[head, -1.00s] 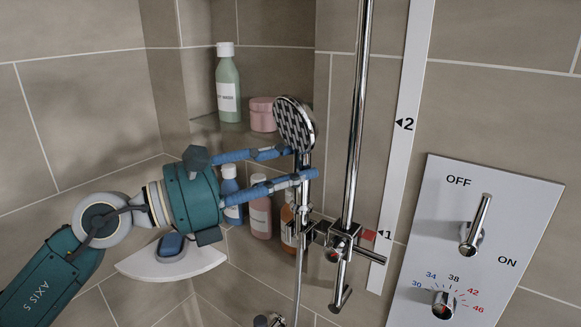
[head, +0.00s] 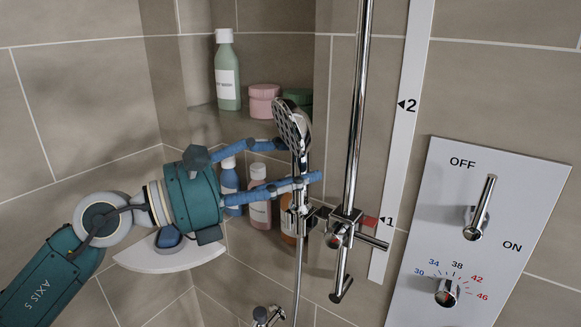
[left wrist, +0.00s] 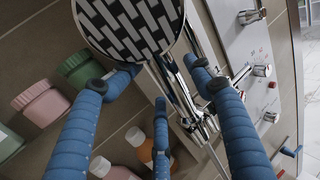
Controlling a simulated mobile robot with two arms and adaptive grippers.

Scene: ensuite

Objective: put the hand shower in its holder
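The chrome hand shower (head: 292,128) stands nearly upright, its patterned head at the top and its hose (head: 298,270) hanging below. The handle's lower end meets the chrome holder (head: 340,228) on the rail; I cannot tell how fully it is seated. My left gripper (head: 305,162) is open, its blue fingers on either side of the handle just under the head. In the left wrist view the hand shower (left wrist: 130,22) lies ahead, with gaps showing between the handle and the spread fingers of the left gripper (left wrist: 160,70). My right gripper is not in view.
The vertical rail (head: 358,110) stands right of the hand shower, with the control panel (head: 465,230) farther right. Behind are a green bottle (head: 228,75), a pink jar (head: 264,101) and several lower bottles. A soap shelf (head: 170,258) sits below my gripper.

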